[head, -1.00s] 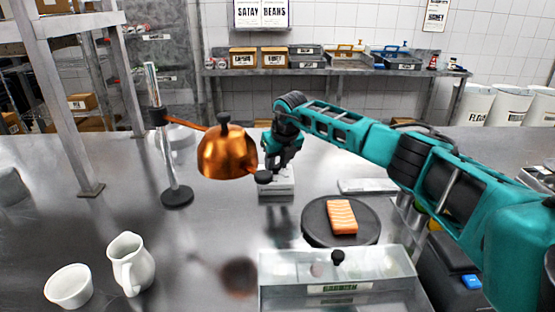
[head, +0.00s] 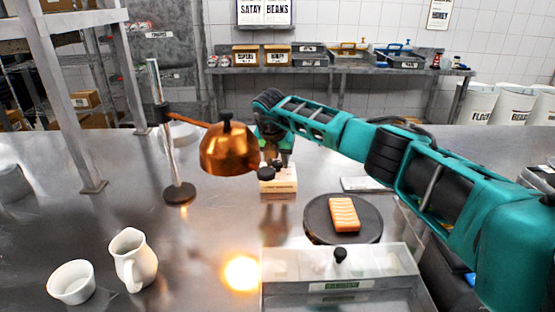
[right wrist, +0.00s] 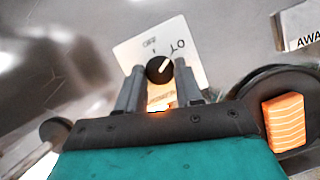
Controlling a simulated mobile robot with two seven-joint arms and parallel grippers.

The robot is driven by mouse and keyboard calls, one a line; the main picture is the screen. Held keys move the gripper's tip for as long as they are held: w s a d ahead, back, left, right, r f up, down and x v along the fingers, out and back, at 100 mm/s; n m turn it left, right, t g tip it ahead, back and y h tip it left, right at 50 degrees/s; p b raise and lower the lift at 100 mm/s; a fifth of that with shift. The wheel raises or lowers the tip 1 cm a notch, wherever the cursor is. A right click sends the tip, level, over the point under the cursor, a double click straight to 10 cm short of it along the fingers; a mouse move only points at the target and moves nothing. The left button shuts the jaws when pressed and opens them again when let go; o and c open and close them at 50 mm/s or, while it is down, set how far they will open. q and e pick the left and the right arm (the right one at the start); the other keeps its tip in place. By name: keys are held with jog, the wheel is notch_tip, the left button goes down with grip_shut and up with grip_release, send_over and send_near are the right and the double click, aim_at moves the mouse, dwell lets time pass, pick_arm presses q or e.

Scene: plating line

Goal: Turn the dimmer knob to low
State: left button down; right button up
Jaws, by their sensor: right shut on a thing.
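A bright warm glow shows on the counter below the lamp. My left gripper is out of view.
The lamp's stand (head: 178,192) is left of the box. A dark round plate (head: 318,232) with a salmon piece (head: 344,214) lies right. A white jug (head: 133,258) and bowl (head: 71,282) stand front left.

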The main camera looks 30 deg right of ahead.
jog(key=shift+r, duration=0.15)
jog(key=o, duration=1)
jog(key=shift+o, duration=0.2)
jog(key=v, duration=1.2)
jog(key=shift+s+r+b, duration=0.15)
jog(key=shift+r+b, duration=0.15)
jog(key=shift+r, duration=0.05)
jog(key=shift+a, duration=0.1)
